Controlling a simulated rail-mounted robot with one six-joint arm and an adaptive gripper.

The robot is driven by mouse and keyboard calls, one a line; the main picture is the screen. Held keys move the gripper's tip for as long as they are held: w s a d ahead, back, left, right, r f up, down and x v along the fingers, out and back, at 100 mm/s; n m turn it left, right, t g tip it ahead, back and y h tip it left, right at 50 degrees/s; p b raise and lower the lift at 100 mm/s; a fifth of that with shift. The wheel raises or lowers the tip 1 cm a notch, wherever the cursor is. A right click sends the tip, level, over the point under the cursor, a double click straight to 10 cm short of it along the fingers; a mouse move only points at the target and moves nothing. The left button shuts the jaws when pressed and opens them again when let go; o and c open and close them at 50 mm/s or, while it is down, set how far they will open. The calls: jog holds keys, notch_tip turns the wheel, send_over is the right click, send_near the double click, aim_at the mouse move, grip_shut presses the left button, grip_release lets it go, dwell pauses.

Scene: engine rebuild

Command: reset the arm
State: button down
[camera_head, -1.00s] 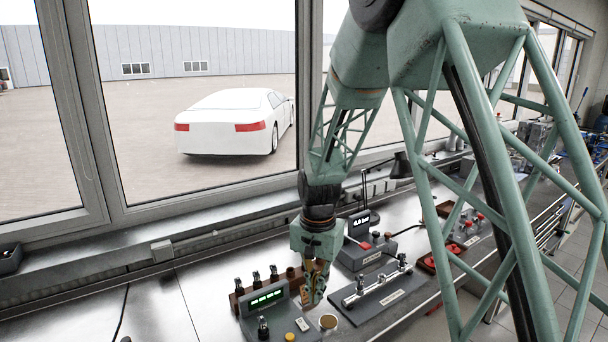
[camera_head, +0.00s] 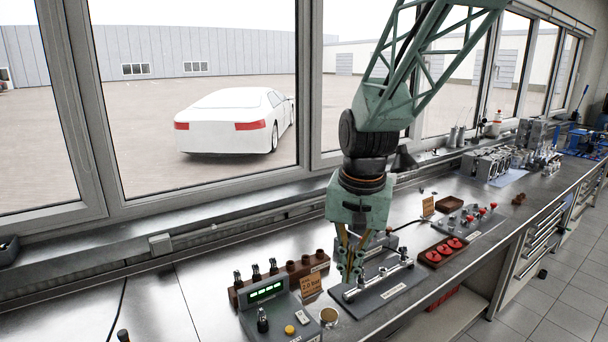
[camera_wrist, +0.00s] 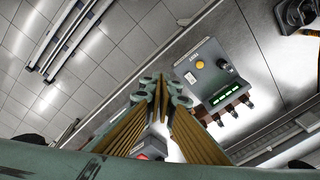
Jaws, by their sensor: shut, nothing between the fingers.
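My gripper (camera_head: 350,275) hangs from my green arm above the workbench, in the right half of the head view. Its fingers are shut with nothing between them. They point down in front of a dark plate fixture with a silver rail (camera_head: 378,284), partly hiding it; I cannot tell the gap between them. In the wrist view my shut fingers (camera_wrist: 160,90) fill the middle. The test box (camera_wrist: 213,75) with a green display and a yellow button shows beyond them; in the head view it is the grey box (camera_head: 272,312) left of my gripper.
A brown rack (camera_head: 300,270) with several dark injector-like parts stands behind the test box. The bench's left part (camera_head: 150,310) is mostly clear.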

jog(key=s+d+r+n+t+b, duration=0.1)
jog(key=s+d+r+b, duration=0.15)
jog(key=s, duration=0.45)
jog(key=s+d+r+n+b, duration=0.1)
jog(key=s+d+r, duration=0.3)
jog(key=s, duration=0.4)
jog(key=s+d+b, duration=0.2)
jog(key=s, duration=0.7)
jog(key=s+d+f+n+t+b, duration=0.1)
jog(key=s+d+b, duration=0.1)
jog(key=s, duration=0.7)
jog(key=shift+s+f+t+b, duration=0.25)
jog(key=shift+s+t+b, duration=0.05)
